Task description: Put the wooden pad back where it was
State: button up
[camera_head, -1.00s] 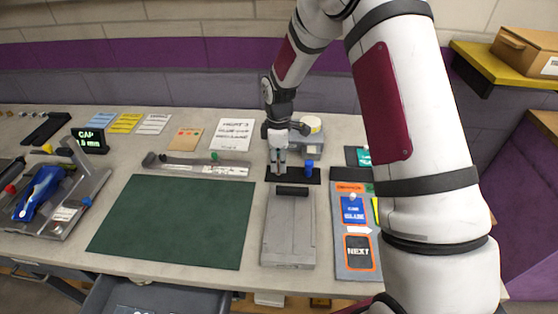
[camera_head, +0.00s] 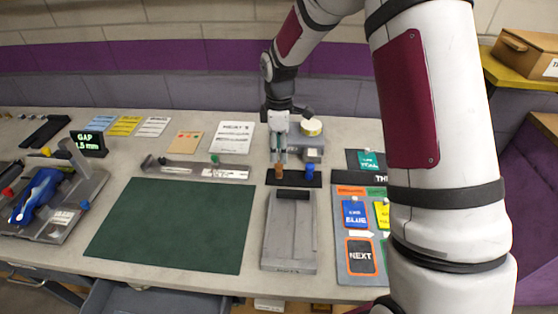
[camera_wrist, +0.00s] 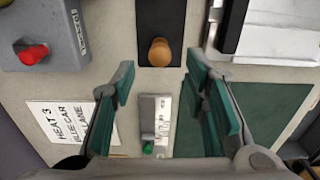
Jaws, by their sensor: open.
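The wooden piece, which I take to be the wooden pad, is a small brown upright block (camera_head: 278,170) on the left part of a black strip (camera_head: 301,184) behind the grey track plate. A blue piece (camera_head: 309,172) stands to its right on the same strip. In the wrist view the wooden piece shows as a rounded tan top (camera_wrist: 160,52) on the black strip. My gripper (camera_head: 279,155) is above and just behind it, open and empty. In the wrist view, the fingers of my gripper (camera_wrist: 160,80) are spread apart with nothing between them, clear of the wooden top.
The grey track plate (camera_head: 290,235) lies in front of the strip, with a dark bar at its far end. A green mat (camera_head: 172,225) is left, a card board (camera_head: 356,230) right. A grey device (camera_head: 312,154) stands close behind the strip. A ruler with a green knob (camera_head: 197,171) lies left.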

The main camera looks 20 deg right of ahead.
jog(key=s+r+m+t, duration=0.1)
jog(key=s+r+m, duration=0.2)
jog(key=s+r, duration=0.55)
jog(key=s+r+m+t, duration=0.1)
jog(key=s+r+m, duration=0.3)
jog(key=r, duration=0.8)
jog(key=s+r+m+t, duration=0.1)
jog(key=s+m+t, duration=0.2)
jog(key=s, duration=1.5)
jog(key=m, duration=0.3)
jog(key=shift+s+r+m, duration=0.15)
jog(key=shift+r+m, duration=0.05)
jog(key=shift+m, duration=0.2)
jog(key=shift+d, duration=0.1)
jog(key=shift+c, duration=0.9)
